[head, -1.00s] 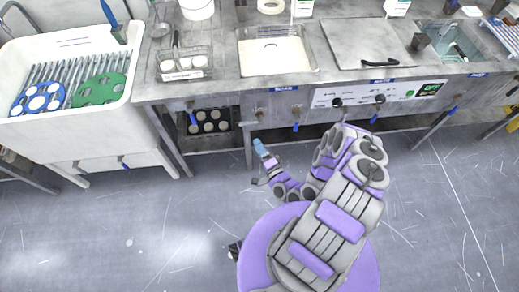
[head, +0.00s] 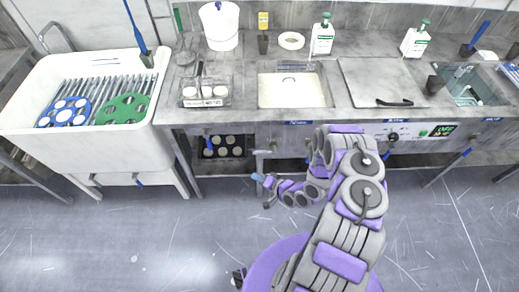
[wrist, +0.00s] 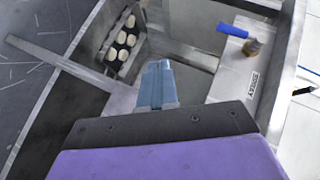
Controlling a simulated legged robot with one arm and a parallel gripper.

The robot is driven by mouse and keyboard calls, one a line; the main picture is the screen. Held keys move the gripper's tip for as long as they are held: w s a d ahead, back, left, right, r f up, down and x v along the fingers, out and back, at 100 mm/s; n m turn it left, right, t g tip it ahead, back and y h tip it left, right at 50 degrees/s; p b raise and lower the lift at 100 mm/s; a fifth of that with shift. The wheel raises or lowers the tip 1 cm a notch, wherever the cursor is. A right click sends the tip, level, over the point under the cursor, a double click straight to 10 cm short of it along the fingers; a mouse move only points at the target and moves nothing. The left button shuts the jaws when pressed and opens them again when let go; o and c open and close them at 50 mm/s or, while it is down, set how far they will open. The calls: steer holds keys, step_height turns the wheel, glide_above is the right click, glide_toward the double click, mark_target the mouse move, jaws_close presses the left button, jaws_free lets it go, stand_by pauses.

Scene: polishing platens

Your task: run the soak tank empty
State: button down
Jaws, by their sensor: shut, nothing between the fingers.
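A middle basin (head: 293,91) with whitish content is set in the grey bench. A lidded tank (head: 372,82) is to its right, and a further basin (head: 470,88) holds items at the far right. Labels under them are too small to read, so I cannot tell which is the soak tank. Blue-handled valves sit along the front, one (head: 207,140) at left; my arm partly hides others. In the wrist view a blue-handled valve (wrist: 235,31) with a brass body stands by a labelled panel. My gripper (head: 258,177) is shut and empty, below the bench front, apart from that valve; its fingers (wrist: 156,83) look light blue.
A white sink (head: 35,85) with blue and green perforated discs stands left. A crate of pale discs (head: 224,147) sits under the bench. A control panel (head: 425,132) is on the front at right. Bench legs reach the floor; the floor (head: 130,235) is clear.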

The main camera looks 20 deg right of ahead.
steer(key=w+n+g, duration=0.1)
steer(key=g, duration=0.1)
steer(key=n+g+h+p, duration=0.3)
steer(key=g+h+p, duration=0.25)
steer(key=h, duration=0.35)
glide_toward(258, 152)
steer(key=b+x, duration=0.4)
steer(key=x, duration=0.2)
steer(key=shift+w+f+b, duration=0.25)
steer(key=shift+f+b, duration=0.05)
steer(key=shift+f, duration=0.05)
steer(key=shift+d, duration=0.15)
steer(key=f+b, duration=0.1)
steer(key=b, duration=0.1)
steer(key=shift+w+f+b, duration=0.15)
steer(key=shift+f+b, duration=0.1)
steer(key=shift+b, duration=0.15)
steer(key=shift+r, duration=0.1)
